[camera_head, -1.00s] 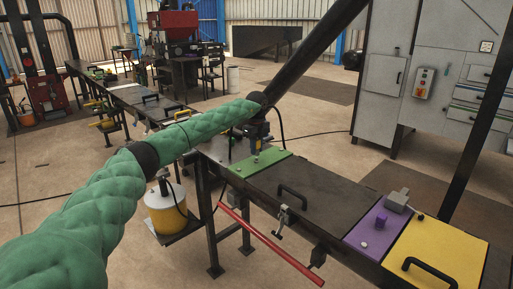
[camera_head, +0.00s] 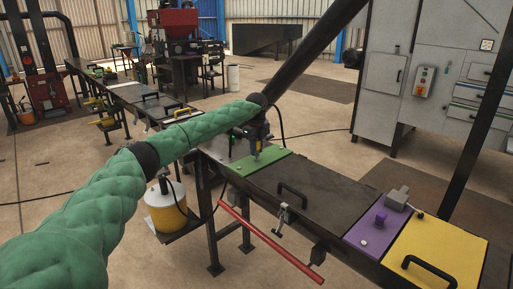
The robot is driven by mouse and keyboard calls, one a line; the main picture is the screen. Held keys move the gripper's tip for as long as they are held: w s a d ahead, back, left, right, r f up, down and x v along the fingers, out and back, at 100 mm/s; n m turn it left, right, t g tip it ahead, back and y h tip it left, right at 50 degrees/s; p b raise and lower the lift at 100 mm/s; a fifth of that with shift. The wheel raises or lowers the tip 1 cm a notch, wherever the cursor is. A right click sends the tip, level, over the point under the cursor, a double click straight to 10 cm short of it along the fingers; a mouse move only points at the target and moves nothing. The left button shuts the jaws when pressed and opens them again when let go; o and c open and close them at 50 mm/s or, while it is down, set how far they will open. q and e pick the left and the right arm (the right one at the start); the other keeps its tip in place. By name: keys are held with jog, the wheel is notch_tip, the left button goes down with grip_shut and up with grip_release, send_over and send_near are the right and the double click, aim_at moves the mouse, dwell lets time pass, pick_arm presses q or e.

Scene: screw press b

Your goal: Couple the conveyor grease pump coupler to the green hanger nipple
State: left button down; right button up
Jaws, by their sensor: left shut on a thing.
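My left gripper (camera_head: 256,138) is at the end of the green-sleeved arm, above the green plate (camera_head: 262,162) on the dark bench line. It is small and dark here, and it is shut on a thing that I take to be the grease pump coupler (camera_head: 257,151). The coupler points down close over the green plate. The green nipple cannot be told apart from the plate and coupler, so I cannot tell whether they touch. The grease pump (camera_head: 165,212), a yellow and white bucket, stands on a shelf left of the bench. My right gripper is not in view.
A red bar (camera_head: 268,242) runs along the bench's front side. Black handles, a purple plate (camera_head: 367,236) with a block, and a yellow plate (camera_head: 440,255) lie to the right. A thin black cable (camera_head: 284,125) loops beside the gripper. A grey cabinet (camera_head: 425,60) stands behind.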

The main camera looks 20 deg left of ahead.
pick_arm(q)
jog(key=shift+f, duration=0.3)
jog(key=shift+f, duration=0.35)
jog(key=shift+f, duration=0.15)
jog(key=c, duration=1.1)
grip_release()
